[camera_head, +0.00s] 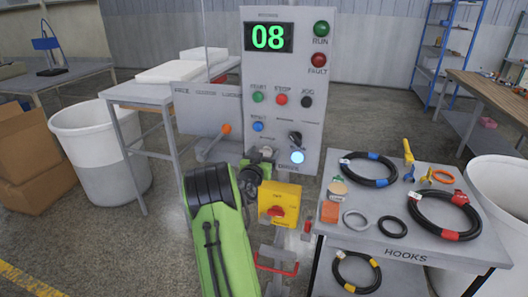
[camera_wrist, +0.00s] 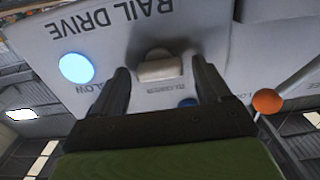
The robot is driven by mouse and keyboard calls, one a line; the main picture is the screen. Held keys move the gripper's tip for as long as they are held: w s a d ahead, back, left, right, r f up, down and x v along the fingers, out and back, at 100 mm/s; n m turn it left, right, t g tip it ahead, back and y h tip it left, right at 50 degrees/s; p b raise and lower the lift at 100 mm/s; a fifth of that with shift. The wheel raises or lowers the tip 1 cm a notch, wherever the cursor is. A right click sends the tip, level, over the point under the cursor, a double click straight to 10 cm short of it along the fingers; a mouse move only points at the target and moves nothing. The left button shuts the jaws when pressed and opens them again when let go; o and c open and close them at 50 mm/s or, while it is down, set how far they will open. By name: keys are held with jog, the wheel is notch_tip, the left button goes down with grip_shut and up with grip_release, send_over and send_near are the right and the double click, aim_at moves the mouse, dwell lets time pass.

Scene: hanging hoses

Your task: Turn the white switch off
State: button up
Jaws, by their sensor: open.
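The white switch (camera_wrist: 159,68) shows in the wrist view as a small off-white block in a grey recess on the control panel (camera_wrist: 215,50). My gripper (camera_wrist: 160,72) is open, with one dark finger on each side of the switch. I cannot tell whether the fingers touch it or which position it is in. In the head view my gripper (camera_head: 260,158) is at the lower left of the panel (camera_head: 327,80), and the switch is hidden behind it.
A glowing lamp (camera_wrist: 77,68) is left of the switch in the wrist view. An orange ball-ended lever (camera_head: 226,129) is beside my gripper. A yellow box with a red knob (camera_head: 279,203) stands below. A hose table (camera_head: 330,235) is at right.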

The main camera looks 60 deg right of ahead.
jog(key=c, duration=1)
jog(key=shift+c, duration=0.2)
jog(key=shift+n, duration=0.3)
jog(key=shift+w+n+b, duration=0.2)
jog(key=shift+n+b, duration=0.8)
jog(key=shift+n, duration=3.1)
jog(key=shift+f, duration=0.1)
jog(key=o, duration=1)
jog(key=shift+o, duration=0.2)
jog(key=shift+a, duration=0.1)
